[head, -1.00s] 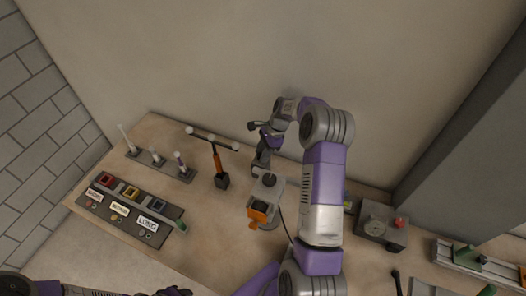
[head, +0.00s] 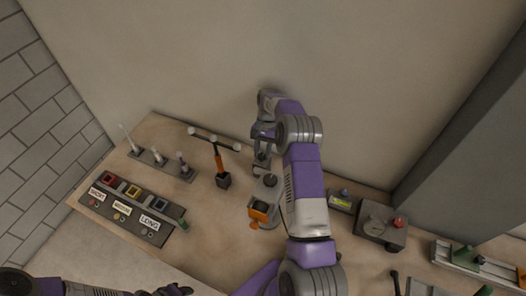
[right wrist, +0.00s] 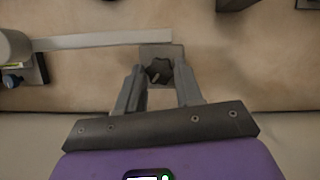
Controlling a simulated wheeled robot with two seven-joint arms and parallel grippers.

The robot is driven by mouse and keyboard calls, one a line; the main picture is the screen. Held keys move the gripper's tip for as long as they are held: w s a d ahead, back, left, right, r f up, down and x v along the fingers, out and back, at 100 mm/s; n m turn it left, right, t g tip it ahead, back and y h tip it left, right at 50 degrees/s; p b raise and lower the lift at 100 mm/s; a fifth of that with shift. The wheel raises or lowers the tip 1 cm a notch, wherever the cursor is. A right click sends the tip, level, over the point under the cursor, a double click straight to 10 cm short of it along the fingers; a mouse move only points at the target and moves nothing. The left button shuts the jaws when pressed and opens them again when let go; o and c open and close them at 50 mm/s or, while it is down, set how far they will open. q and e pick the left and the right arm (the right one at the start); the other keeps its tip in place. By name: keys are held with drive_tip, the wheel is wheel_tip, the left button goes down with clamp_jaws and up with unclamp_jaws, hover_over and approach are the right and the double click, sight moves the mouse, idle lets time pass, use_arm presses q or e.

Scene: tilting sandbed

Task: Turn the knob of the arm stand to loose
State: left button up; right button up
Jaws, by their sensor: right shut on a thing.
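My right gripper (right wrist: 158,88) points down with its two fingers on either side of a dark star-shaped knob (right wrist: 158,72), shut on it. The knob sits on a small grey block (right wrist: 174,51) at the end of a pale grey bar (right wrist: 95,41), part of the arm stand, in the right wrist view. In the head view my right gripper (head: 262,154) is near the back of the table, and the knob cannot be made out there. My left gripper (head: 174,291) is at the bottom edge, its jaws too unclear to tell.
A grey unit with an orange part (head: 259,211) stands just in front of the right gripper. A T-shaped tool (head: 218,160) stands left of it. A labelled tray (head: 130,212) and a post rack (head: 160,163) lie further left.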

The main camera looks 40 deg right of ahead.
drive_tip(key=n+g+h, duration=0.1)
drive_tip(key=n, duration=0.2)
drive_tip(key=shift+w+a+n, duration=0.1)
drive_tip(key=shift+w+n, duration=0.05)
drive_tip(key=shift+n, duration=0.15)
drive_tip(key=shift+a+n+g+h, duration=0.1)
drive_tip(key=shift+n+g+h, duration=0.4)
drive_tip(key=shift+n, duration=1.4)
drive_tip(key=shift+h, duration=0.3)
drive_tip(key=o, duration=1)
drive_tip(key=shift+o, duration=0.2)
drive_tip(key=v, duration=0.7)
drive_tip(key=shift+r, duration=0.35)
